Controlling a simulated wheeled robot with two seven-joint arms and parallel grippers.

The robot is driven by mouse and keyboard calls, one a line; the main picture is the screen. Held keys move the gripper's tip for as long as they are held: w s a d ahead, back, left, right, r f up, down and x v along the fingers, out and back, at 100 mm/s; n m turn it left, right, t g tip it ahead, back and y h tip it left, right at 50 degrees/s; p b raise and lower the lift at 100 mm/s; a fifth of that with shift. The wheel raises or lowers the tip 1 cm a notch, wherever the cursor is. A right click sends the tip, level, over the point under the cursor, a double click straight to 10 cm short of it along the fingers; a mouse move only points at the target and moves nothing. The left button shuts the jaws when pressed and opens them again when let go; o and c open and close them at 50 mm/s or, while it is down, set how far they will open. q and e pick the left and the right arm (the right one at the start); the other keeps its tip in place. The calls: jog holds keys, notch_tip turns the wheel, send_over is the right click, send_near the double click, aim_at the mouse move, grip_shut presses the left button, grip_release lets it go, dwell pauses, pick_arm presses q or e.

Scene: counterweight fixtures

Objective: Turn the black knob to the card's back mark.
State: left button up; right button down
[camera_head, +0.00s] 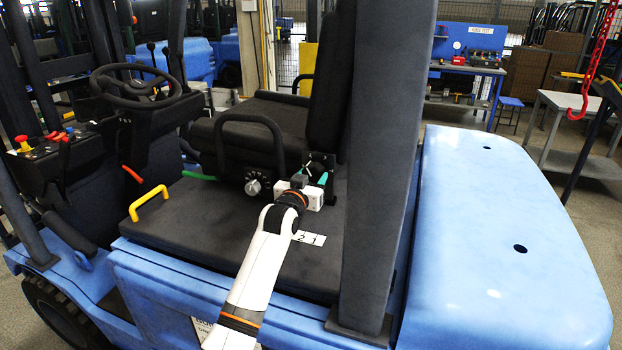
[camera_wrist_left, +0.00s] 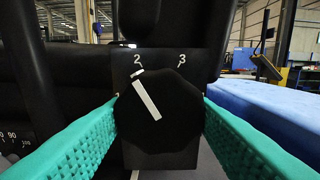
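The black knob (camera_wrist_left: 157,108) has a white pointer line and sits on a dark plate (camera_wrist_left: 178,158) marked 2 and 3. Its pointer leans up-left, to the tick by the 2. My left gripper (camera_head: 317,180) reaches it beside the seat; its teal fingers flank the knob in the left wrist view (camera_wrist_left: 161,102), with no gap visible on either side. In the head view the knob is largely hidden by the gripper. My right gripper is out of view.
Another dial (camera_head: 253,187) is on the seat base, left of my gripper. The thick dark pillar (camera_head: 385,170) stands close on the right. A yellow handle (camera_head: 148,203) rises from the dark deck (camera_head: 215,225). The blue rear cover (camera_head: 500,240) is beyond the pillar.

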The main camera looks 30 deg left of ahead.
pick_arm(q)
jog(key=c, duration=0.4)
jog(key=shift+m, duration=0.3)
